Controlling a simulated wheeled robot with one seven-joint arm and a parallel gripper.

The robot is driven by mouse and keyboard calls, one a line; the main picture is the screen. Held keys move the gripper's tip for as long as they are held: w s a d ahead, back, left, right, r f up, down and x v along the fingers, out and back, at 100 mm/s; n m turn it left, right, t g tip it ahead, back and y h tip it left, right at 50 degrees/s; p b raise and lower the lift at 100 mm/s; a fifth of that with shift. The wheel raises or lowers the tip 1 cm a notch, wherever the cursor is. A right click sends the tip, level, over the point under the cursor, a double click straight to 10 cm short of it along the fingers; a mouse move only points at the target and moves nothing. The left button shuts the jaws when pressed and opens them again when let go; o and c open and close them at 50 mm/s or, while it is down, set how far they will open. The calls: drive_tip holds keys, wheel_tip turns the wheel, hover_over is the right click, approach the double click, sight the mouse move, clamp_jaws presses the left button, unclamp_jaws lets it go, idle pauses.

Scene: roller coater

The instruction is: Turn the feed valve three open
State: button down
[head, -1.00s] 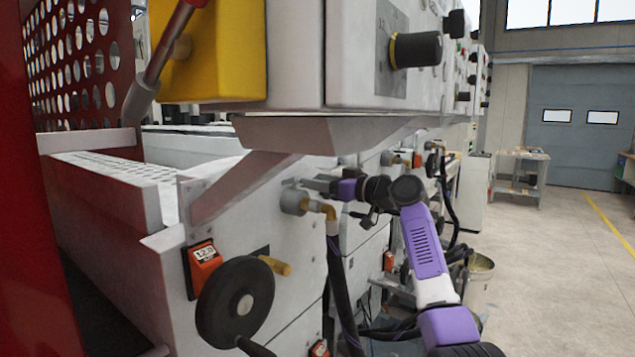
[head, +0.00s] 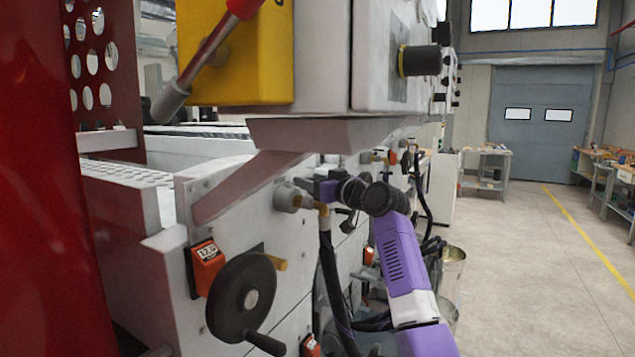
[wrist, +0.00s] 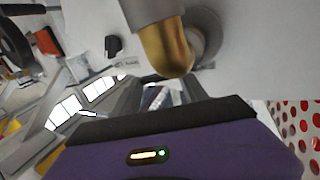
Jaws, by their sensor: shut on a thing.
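A feed valve (head: 288,197) with a round grey body and a brass elbow (head: 322,210) sits on the white machine side. A black hose hangs below the elbow. I cannot read a number that marks this valve as three. My gripper (head: 312,187) is at the valve, just above the elbow, shut on its handle; the handle itself is mostly hidden by the fingers. In the wrist view the brass elbow (wrist: 165,48) fills the top centre, close in front of my grey fingers (wrist: 160,97). How far the handle is turned cannot be told.
A black handwheel (head: 241,298) and an orange counter (head: 205,266) are left of the valve. A sloping bracket and the control box (head: 375,60) overhang it. More valves (head: 380,157) and hoses line the machine beyond. Open floor (head: 520,270) lies to the right.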

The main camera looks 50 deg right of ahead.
drive_tip(key=shift+f, duration=0.1)
drive_tip(key=c, duration=0.6)
unclamp_jaws()
drive_tip(key=shift+s+a+b, duration=0.15)
drive_tip(key=shift+s+b, duration=0.2)
drive_tip(key=shift+s, duration=0.95)
drive_tip(key=shift+s+a+b, duration=0.2)
drive_tip(key=shift+s+b, duration=0.15)
drive_tip(key=shift+s, duration=0.95)
drive_tip(key=shift+s+a+b, duration=0.15)
drive_tip(key=shift+s+b, duration=0.2)
drive_tip(key=shift+s, duration=0.95)
